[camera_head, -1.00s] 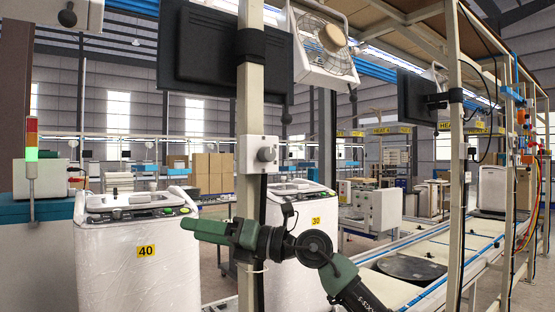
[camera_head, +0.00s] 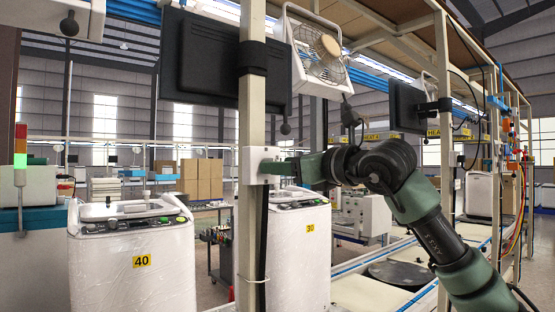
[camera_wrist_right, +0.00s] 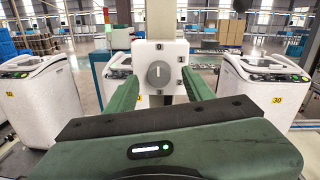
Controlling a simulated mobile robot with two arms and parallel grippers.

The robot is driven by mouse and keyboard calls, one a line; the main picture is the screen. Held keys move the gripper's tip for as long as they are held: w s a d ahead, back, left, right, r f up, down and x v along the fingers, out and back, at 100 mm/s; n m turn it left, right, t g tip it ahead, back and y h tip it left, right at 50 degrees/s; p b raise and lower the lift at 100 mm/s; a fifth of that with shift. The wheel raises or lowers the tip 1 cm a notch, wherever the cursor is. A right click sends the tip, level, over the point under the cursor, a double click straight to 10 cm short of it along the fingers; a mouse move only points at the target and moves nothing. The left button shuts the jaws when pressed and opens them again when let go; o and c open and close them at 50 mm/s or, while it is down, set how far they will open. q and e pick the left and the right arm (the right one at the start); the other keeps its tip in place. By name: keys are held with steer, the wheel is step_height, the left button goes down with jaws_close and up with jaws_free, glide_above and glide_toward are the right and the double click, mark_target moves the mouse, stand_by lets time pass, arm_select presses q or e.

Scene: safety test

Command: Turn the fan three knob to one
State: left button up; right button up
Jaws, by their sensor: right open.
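A white control box (camera_head: 247,165) is fixed to the cream post, and my right gripper (camera_head: 272,168) is at it, coming from the right. In the right wrist view the grey round knob (camera_wrist_right: 158,75), with a light pointer line standing about upright, sits on the front of the white box (camera_wrist_right: 172,52). The green fingers of my right gripper (camera_wrist_right: 160,84) are open on either side of the knob, with gaps showing. A white caged fan (camera_head: 320,55) hangs above the box. My left gripper is out of view.
The cream post (camera_head: 252,220) stands right by my right gripper, with a dark monitor (camera_head: 205,60) mounted on it above. Wrapped white washers, numbered 40 (camera_head: 130,265) and 30 (camera_head: 297,250), stand behind. A conveyor (camera_head: 375,297) runs at the lower right.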

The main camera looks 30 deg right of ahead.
steer(key=shift+w+a, duration=0.2)
steer(key=shift+w, duration=0.7)
jaws_close()
steer(key=shift+d+f+m+t+h+b, duration=0.1)
steer(key=shift+m+t+h+b, duration=0.2)
steer(key=shift+m+b, duration=4.2)
steer(key=m+p, duration=0.3)
